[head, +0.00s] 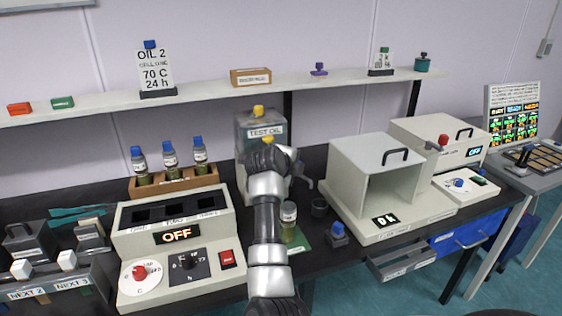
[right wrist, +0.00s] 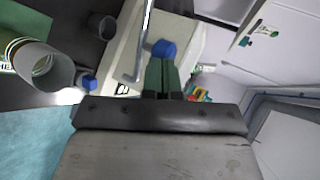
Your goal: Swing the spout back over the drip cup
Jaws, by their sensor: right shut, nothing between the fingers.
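The test oil can (head: 262,131) stands at the back of the bench, partly hidden by my arm. A grey spout-like part (head: 304,178) shows to the right of my wrist. The dark drip cup (head: 320,207) stands below it and to its right, and also shows in the right wrist view (right wrist: 102,27). A labelled jar (head: 288,222) stands on a green mat left of the cup. My right gripper (right wrist: 163,72) is shut and empty, with a blue knob (right wrist: 163,48) just beyond its tips. Its fingers are hidden in the head view. My left gripper is out of view.
A white open-fronted chamber (head: 374,175) stands right of the cup. A small blue-topped item (head: 337,232) lies before it. Left are the heater block (head: 178,240) and a rack of capped bottles (head: 174,184). A shelf (head: 205,92) runs above.

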